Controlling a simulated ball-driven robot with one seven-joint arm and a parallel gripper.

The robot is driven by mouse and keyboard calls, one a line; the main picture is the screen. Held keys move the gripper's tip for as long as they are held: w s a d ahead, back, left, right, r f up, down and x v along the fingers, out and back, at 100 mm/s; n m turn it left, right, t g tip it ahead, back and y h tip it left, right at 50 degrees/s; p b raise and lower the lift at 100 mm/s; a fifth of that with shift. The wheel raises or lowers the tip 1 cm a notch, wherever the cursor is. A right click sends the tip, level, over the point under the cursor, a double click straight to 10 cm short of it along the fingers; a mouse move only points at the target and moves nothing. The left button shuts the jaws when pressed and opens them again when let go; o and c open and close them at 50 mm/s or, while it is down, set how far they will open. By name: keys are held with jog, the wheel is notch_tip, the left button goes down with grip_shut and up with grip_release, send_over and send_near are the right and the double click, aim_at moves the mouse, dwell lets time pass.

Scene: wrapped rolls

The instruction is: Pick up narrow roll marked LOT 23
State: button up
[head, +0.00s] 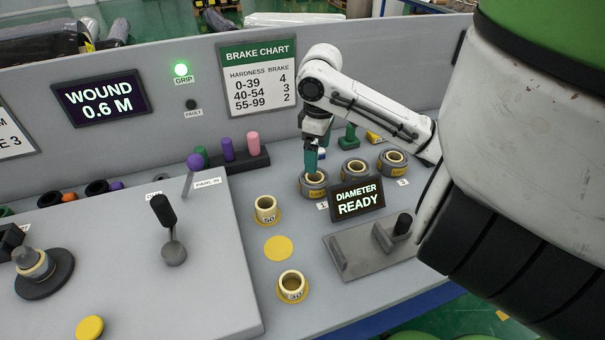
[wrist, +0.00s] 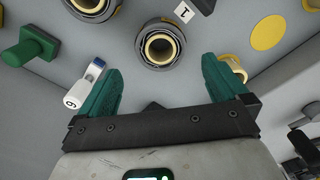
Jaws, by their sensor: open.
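No roll's marking can be read clearly as LOT 23. A cream-rimmed narrow roll (head: 315,178) sits in the grey holder tagged 1, and it also shows in the wrist view (wrist: 146,49). My gripper (head: 311,160) is open and empty above the holder tagged 1. In the wrist view its teal fingers (wrist: 161,68) are apart, with that roll ahead between them.
A DIAMETER READY sign (head: 357,200) stands just in front of the holders. A grey fixture with a black knob (head: 372,245) lies nearer. An empty yellow disc (head: 278,249) is between the cream rolls.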

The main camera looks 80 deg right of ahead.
aim_at(315, 179)
jog(key=f, duration=1)
jog(key=shift+w+f, duration=0.25)
jog(key=shift+f, duration=0.05)
jog(key=c, duration=0.9)
jog(key=shift+c, duration=0.4)
jog(key=shift+r, duration=0.15)
